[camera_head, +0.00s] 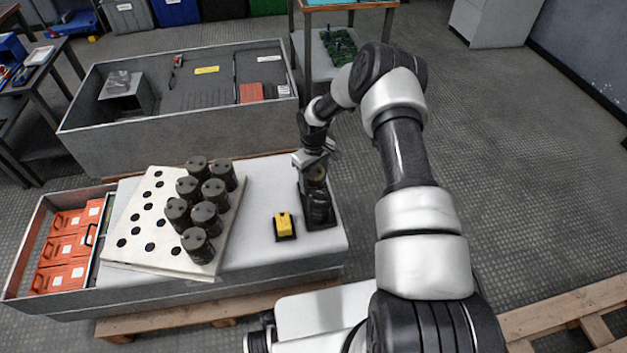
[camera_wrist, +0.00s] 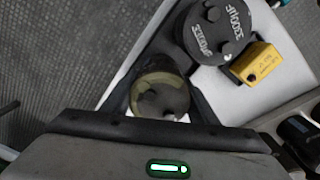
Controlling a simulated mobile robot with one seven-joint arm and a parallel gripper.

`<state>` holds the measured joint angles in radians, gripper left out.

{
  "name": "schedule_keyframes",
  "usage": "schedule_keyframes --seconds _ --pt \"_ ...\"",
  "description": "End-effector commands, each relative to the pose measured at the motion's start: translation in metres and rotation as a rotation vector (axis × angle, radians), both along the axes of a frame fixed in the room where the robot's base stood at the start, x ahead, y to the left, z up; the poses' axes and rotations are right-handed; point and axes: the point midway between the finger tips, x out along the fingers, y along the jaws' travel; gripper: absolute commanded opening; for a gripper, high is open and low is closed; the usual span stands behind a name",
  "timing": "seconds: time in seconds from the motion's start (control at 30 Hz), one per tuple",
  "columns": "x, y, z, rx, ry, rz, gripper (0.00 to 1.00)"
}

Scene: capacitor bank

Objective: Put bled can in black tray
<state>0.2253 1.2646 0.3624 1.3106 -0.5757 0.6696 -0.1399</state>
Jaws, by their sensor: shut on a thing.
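My gripper (camera_head: 315,163) is shut on a dark can. In the wrist view this held can (camera_wrist: 160,97) sits between the two fingers and shows an olive-tan band. In the head view it is mostly hidden by the gripper, above the black tray (camera_head: 331,220) at the right end of the white-topped bench. Another dark can (camera_head: 318,208) stands in the tray; in the wrist view it has a two-terminal top and pale lettering. I cannot tell whether the held can touches the tray.
A yellow device (camera_head: 284,224) on a dark base lies left of the tray. A white perforated board (camera_head: 138,236) holds several dark cans (camera_head: 204,216). Red-orange boxes (camera_head: 68,247) fill the bench's left end. A grey open cabinet (camera_head: 185,130) stands behind. Floor to the right is mostly clear.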

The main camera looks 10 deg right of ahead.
Motion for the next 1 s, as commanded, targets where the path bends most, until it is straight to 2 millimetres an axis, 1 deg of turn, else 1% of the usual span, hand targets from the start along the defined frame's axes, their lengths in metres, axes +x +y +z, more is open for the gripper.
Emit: schedule_keyframes --seconds 0.47,1.0 --pt "0.0009 0.0002 0.0006 0.0 -0.002 0.0 0.14" --pt "0.0012 0.0005 -0.0088 0.0 -0.002 0.001 0.14"
